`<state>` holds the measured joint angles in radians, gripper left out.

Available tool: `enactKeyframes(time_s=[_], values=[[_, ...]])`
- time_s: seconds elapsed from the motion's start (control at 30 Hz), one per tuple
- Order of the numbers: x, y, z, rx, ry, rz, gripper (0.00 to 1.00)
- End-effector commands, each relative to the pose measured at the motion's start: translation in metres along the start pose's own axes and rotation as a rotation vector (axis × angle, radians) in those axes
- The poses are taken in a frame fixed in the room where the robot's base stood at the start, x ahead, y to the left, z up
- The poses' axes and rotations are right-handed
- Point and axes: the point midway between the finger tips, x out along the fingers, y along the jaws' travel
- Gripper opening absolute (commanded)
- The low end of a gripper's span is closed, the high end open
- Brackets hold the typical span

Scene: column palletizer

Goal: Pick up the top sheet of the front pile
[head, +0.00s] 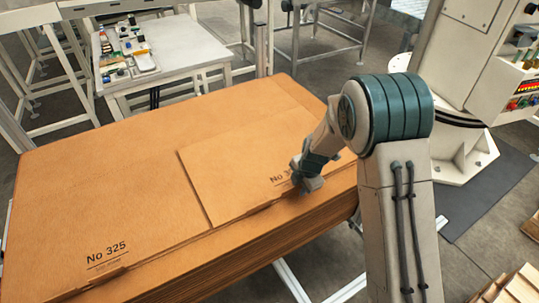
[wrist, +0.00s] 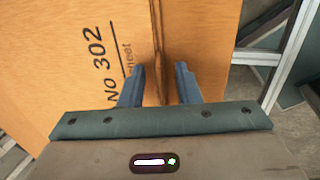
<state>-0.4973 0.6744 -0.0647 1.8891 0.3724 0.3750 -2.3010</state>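A smaller brown cardboard sheet (head: 235,170), its printed number partly covered by my gripper in the head view, lies flat on the right part of a large cardboard stack. In the wrist view this sheet (wrist: 60,70) reads "No 302". A larger sheet (head: 100,180) marked "No 325" shows to its left. My gripper (head: 306,184) is at the near edge of the smaller sheet, by its number. In the wrist view the fingers of my gripper (wrist: 159,72) are apart, with the sheet's edge line between them. I cannot tell whether they touch it.
The stack's layered side (head: 260,250) faces the near side. A white table (head: 180,50) with small items stands behind it. A white machine (head: 465,90) on a dark mat is at the right. Wooden pallets (head: 515,288) lie at the lower right.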

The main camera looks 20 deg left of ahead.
Motion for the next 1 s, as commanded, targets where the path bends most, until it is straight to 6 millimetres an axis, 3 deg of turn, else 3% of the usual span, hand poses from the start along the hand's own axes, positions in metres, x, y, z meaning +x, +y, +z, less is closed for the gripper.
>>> enactKeyframes(time_s=[0.03, 0.1, 0.13, 0.57, 1.0], values=[[0.0, 0.0, 0.0, 0.0, 0.0, 0.0, 0.22], [0.0, 0.0, 0.0, 0.0, 0.0, 0.0, 0.02], [0.0, 0.0, 0.0, 0.0, 0.0, 0.0, 0.0], [-0.007, 0.002, 0.0, 0.001, 0.001, 0.002, 0.0], [-0.08, 0.021, 0.0, -0.001, -0.001, 0.004, 0.0]])
